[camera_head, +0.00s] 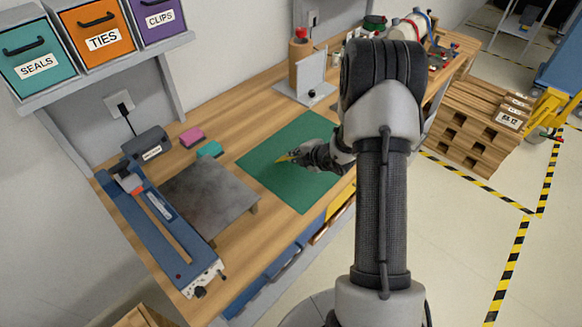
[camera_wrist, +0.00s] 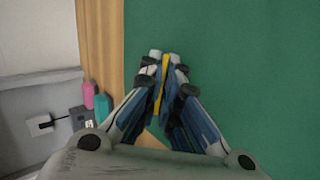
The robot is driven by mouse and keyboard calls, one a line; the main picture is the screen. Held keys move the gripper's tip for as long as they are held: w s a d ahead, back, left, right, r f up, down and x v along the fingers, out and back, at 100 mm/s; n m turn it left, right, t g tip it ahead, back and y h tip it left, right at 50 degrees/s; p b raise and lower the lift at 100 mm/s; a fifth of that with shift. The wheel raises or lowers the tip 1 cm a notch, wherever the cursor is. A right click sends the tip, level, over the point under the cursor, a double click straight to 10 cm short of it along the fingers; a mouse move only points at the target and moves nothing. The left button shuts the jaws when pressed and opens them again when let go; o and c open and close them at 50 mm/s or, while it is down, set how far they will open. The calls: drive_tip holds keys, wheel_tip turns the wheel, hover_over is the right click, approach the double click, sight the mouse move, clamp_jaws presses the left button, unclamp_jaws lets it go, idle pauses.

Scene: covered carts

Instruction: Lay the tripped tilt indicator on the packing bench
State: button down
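My gripper (camera_head: 296,158) is over the green mat (camera_head: 270,167) on the wooden packing bench (camera_head: 247,98). In the wrist view my gripper (camera_wrist: 162,80) has its fingers closed together on a thin yellow piece (camera_wrist: 163,75), seen edge-on. This piece looks like the tilt indicator; its tip also shows in the head view (camera_head: 283,159). Its face is hidden, so I cannot tell whether it is tripped. It appears to be just above the mat, but I cannot tell whether it touches. The green mat fills most of the wrist view (camera_wrist: 255,70).
Left of the mat are a grey plate (camera_head: 209,195), a blue sealer-like device (camera_head: 165,230), and pink (camera_head: 192,136) and teal (camera_head: 209,150) blocks. A post with a red top (camera_head: 301,60) stands behind. The mat around my gripper is clear.

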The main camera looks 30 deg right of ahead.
drive_tip(key=c, duration=2)
unclamp_jaws()
drive_tip(key=shift+o, duration=0.2)
drive_tip(key=p+v, duration=0.3)
drive_tip(key=v, duration=0.4)
drive_tip(key=shift+r+p, duration=0.15)
drive_tip(key=shift+p, duration=0.15)
drive_tip(key=shift+s+r, duration=0.15)
drive_tip(key=shift+s, duration=0.2)
drive_tip(key=shift+r, duration=0.1)
wheel_tip(320, 180, up, 8)
drive_tip(key=s+p, duration=0.2)
drive_tip(key=p, duration=0.5)
drive_tip(key=shift+s+d, duration=0.15)
drive_tip(key=shift+d, duration=0.05)
